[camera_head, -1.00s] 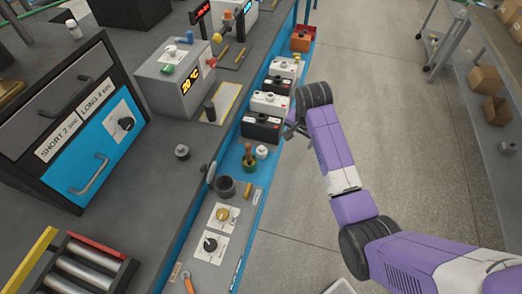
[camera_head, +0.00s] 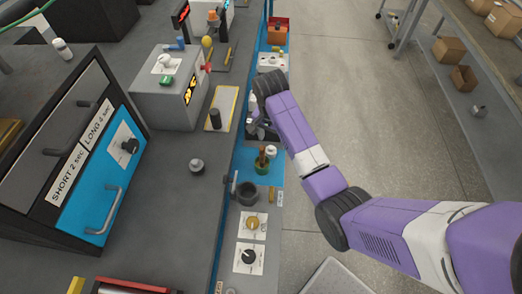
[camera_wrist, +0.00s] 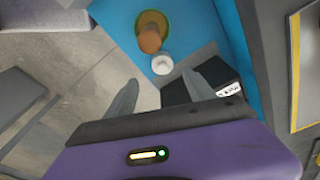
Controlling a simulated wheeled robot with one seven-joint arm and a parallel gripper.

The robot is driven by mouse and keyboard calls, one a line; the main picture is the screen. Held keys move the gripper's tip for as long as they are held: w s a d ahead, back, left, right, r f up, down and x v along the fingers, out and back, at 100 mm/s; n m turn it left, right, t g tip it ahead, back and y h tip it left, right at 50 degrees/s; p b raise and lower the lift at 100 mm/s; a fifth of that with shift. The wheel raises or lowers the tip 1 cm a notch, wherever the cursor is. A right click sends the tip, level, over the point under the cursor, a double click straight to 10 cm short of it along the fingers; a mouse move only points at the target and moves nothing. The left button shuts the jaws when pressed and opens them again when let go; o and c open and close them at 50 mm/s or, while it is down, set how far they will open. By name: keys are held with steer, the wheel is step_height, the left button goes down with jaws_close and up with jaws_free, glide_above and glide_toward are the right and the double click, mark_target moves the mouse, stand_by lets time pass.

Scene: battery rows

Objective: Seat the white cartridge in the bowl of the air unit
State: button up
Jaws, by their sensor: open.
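A small white round piece (camera_wrist: 162,65), which looks like the white cartridge, stands on the blue strip. It also shows in the head view (camera_head: 271,151), partly by my arm. My gripper (camera_wrist: 164,92) is open and empty. In the wrist view its two grey fingers are apart, with the white piece just beyond the tips and between them. Next to the piece is a green cup with a brown-orange top (camera_wrist: 150,35). A dark grey open cup (camera_head: 247,194), perhaps the bowl of the air unit, stands nearer me on the bench edge.
A black battery (camera_wrist: 212,82) stands close beside the right finger in the wrist view. Two knob panels (camera_head: 252,224) lie nearer on the strip. A grey box with a lit display (camera_head: 170,92) and a blue-fronted cabinet (camera_head: 105,175) stand left.

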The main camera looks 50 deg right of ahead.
mark_target(271, 147)
steer(key=shift+w+d+f+p, duration=0.1)
steer(key=shift+w+f, duration=0.05)
steer(key=shift+f, duration=1.1)
steer(key=shift+w+d+f+p, duration=0.1)
steer(key=shift+f, duration=1.2)
steer(key=shift+w+d+f+p, duration=0.1)
steer(key=shift+w+f, duration=0.05)
steer(key=shift+f, duration=1.1)
jaws_close()
